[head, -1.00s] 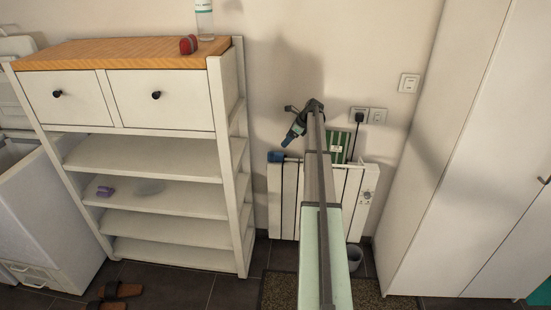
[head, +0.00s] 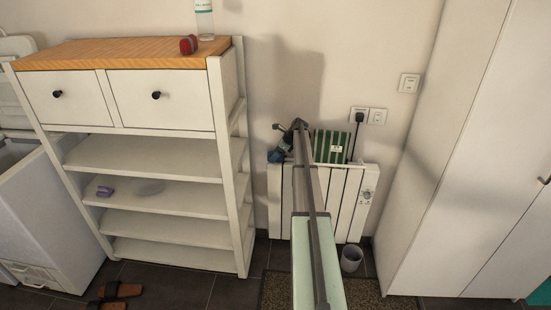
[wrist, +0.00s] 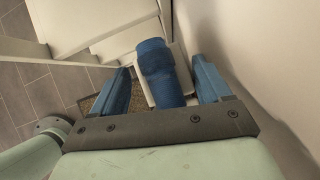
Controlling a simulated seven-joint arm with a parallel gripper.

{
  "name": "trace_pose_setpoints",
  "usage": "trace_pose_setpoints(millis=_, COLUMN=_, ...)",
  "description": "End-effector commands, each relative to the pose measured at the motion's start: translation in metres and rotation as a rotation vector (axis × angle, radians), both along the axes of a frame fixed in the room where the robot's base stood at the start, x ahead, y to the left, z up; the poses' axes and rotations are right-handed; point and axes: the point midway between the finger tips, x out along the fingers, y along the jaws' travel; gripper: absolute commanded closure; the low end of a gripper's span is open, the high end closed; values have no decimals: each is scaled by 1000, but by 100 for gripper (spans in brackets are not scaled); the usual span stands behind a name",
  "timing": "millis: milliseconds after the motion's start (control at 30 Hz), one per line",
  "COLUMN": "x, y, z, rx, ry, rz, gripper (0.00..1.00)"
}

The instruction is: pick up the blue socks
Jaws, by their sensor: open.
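The blue socks (head: 274,157) hang over the left end of the white radiator in the head view, partly covered by my gripper (head: 281,150). In the wrist view the socks (wrist: 160,75) are a rolled blue bundle in the middle, seen between the two blue fingers of my gripper (wrist: 161,64). The fingers are apart, with a gap on each side of the socks. I cannot tell whether the fingertips reach down around them.
The white radiator (head: 345,205) stands against the wall, with a green striped item (head: 332,145) on its top. A white shelf unit (head: 242,170) is close on the left, and a tall white cabinet (head: 440,200) stands right. A grey bin (head: 351,259) is on the floor.

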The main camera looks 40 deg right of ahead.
Motion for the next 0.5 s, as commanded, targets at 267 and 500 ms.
trace_pose_setpoints(millis=267, x=5, y=3, z=-9, rx=0, ry=0, rz=0, gripper=23)
trace_pose_setpoints(millis=500, x=4, y=3, z=-9, rx=0, ry=0, rz=0, gripper=40)
